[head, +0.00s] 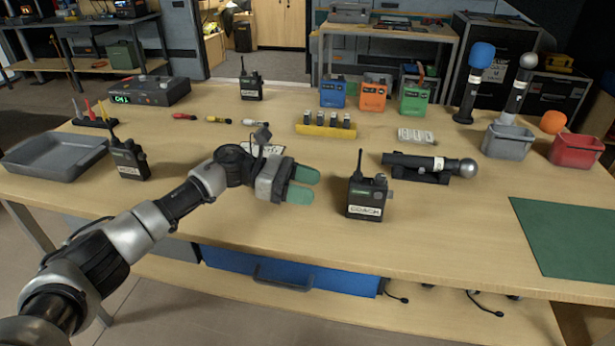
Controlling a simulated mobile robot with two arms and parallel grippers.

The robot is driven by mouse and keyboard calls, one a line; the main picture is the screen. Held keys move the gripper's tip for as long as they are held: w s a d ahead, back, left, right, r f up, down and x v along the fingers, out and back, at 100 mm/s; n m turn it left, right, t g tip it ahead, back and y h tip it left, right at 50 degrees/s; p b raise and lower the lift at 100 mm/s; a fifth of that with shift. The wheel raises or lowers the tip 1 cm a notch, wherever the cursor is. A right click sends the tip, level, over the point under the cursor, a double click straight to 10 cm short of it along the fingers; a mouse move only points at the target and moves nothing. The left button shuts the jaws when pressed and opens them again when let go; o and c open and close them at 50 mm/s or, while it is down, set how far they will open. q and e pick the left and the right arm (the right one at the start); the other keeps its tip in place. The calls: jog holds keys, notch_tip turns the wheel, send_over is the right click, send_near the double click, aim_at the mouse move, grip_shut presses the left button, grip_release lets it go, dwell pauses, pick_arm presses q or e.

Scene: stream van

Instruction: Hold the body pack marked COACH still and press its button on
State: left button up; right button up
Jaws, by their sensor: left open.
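The body pack marked COACH (366,197) stands upright on the wooden table, right of the middle and near the front. It is a dark box with a white label, a short antenna and knobs on top. My left gripper (304,185) is to the left of it, open and empty, with green finger pads pointing towards it and a gap between them. I cannot make out the button at this size. My right gripper is not in view.
A microphone on a black cradle (430,166) lies close right of the pack. Other dark packs stand at the left (128,159) and back (250,85). A grey tray (55,172) is at far left, a green mat (570,237) at right. The table in front of the pack is clear.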

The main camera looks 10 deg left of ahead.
aim_at(353, 198)
pick_arm(q)
jog(key=shift+s+d+r, duration=0.1)
jog(key=shift+s+d, duration=0.1)
jog(key=shift+d, duration=0.15)
jog(key=d, duration=0.1)
jog(key=d+p, duration=0.1)
jog(key=d, duration=0.1)
jog(key=d+p, duration=0.1)
jog(key=d, duration=0.1)
jog(key=shift+s+d+f, duration=0.1)
jog(key=shift+f, duration=0.25)
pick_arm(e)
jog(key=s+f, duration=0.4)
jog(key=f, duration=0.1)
pick_arm(q)
jog(key=d+b, duration=0.1)
jog(key=d, duration=0.1)
jog(key=shift+d+f+b, duration=0.35)
jog(key=shift+d+b, duration=0.05)
jog(key=shift+d, duration=0.5)
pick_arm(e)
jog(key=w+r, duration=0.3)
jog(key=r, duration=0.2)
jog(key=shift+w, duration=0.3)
pick_arm(q)
jog(key=c, duration=0.7)
jog(key=shift+c, duration=0.9)
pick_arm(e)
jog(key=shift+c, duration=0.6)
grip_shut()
